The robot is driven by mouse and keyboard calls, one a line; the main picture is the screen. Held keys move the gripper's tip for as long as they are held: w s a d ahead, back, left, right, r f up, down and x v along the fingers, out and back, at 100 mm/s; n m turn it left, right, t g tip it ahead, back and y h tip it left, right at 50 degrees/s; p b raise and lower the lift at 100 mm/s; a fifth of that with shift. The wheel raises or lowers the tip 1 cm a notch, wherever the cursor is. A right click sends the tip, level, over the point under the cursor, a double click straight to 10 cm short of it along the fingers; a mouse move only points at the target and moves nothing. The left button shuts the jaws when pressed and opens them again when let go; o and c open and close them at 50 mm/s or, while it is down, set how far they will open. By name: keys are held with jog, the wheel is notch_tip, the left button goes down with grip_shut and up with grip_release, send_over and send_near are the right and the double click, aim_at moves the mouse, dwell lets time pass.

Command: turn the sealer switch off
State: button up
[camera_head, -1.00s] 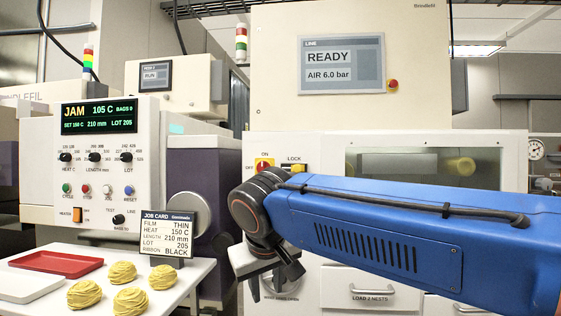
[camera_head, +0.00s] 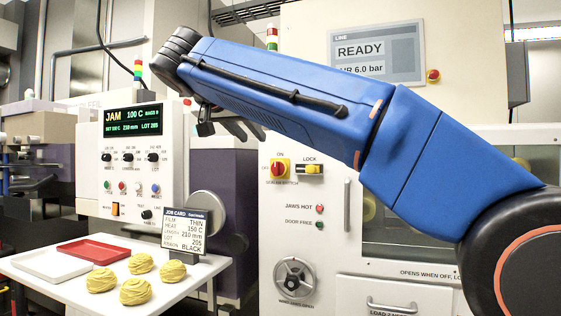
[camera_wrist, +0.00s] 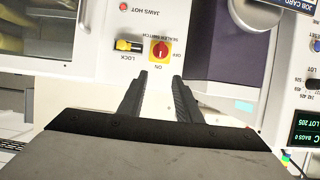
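The sealer switch (camera_head: 280,169) is a red knob on a yellow plate on the cream machine front, with ON above and OFF to its left. Its handle looks upright, towards ON, though it is small. It also shows upside down in the wrist view (camera_wrist: 160,50). The LOCK (camera_head: 308,169), a yellow slide in a pale holder, sits right beside it. My gripper (camera_wrist: 160,77) is open and empty, its two black fingers apart and pointing towards the panel just by the switch in the picture, without visible contact. In the head view my gripper is partly hidden behind my blue arm.
A red JAWS HOT lamp (camera_head: 320,209), a DOOR FREE lamp (camera_head: 320,226) and a handwheel (camera_head: 295,279) sit below the switch. The job card (camera_head: 186,232) stands on a white table (camera_head: 180,286) with yellow nests. The control cabinet (camera_head: 132,180) showing JAM is left.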

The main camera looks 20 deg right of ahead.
aim_at(275, 162)
jog(key=x, duration=1.7)
jog(key=shift+f, duration=0.1)
grip_shut()
